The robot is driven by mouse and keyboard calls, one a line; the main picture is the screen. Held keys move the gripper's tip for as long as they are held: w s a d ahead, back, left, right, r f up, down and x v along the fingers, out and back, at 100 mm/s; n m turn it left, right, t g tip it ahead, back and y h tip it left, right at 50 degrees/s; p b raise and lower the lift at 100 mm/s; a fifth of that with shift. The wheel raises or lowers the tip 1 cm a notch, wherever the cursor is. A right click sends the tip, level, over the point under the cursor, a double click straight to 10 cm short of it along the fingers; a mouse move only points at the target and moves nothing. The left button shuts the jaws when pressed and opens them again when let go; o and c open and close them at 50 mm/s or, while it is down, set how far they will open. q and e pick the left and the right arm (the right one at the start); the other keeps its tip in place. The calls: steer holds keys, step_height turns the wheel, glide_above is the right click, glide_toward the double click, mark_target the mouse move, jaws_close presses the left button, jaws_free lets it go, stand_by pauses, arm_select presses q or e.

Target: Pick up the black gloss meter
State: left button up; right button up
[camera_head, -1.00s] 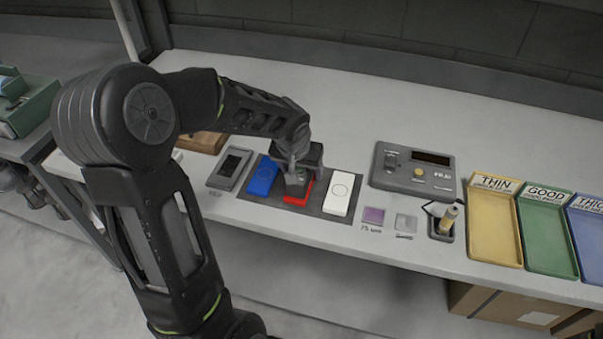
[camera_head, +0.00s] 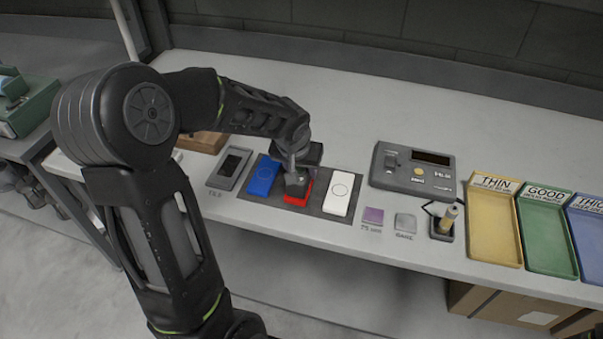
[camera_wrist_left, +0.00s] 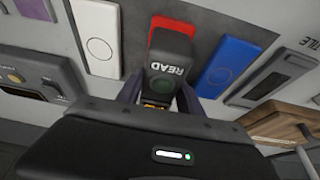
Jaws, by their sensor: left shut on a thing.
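The black gloss meter (camera_head: 297,186) stands over the red panel (camera_head: 302,199) on the bench. In the left wrist view the meter (camera_wrist_left: 170,62) shows the word READ and a round dark button, and one end of the red panel (camera_wrist_left: 170,25) sticks out beyond it. My left gripper (camera_head: 296,169) comes down from above and is shut on the meter, with a dark finger on each side in the wrist view (camera_wrist_left: 160,92). I cannot tell whether the meter touches the panel. My right gripper is not in view.
A blue panel (camera_head: 263,176) and a white panel (camera_head: 339,194) flank the red one on a dark mat (camera_head: 320,199). A grey tile holder (camera_head: 229,168) lies left. A grey console (camera_head: 413,171), small squares and yellow, green and blue trays stand right.

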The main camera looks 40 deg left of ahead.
arm_select(q)
jaws_close()
steer(key=shift+r, duration=0.25)
step_height(320, 180, up, 10)
steer(key=shift+f+b, duration=0.2)
steer(key=shift+b, duration=0.15)
stand_by(0.6)
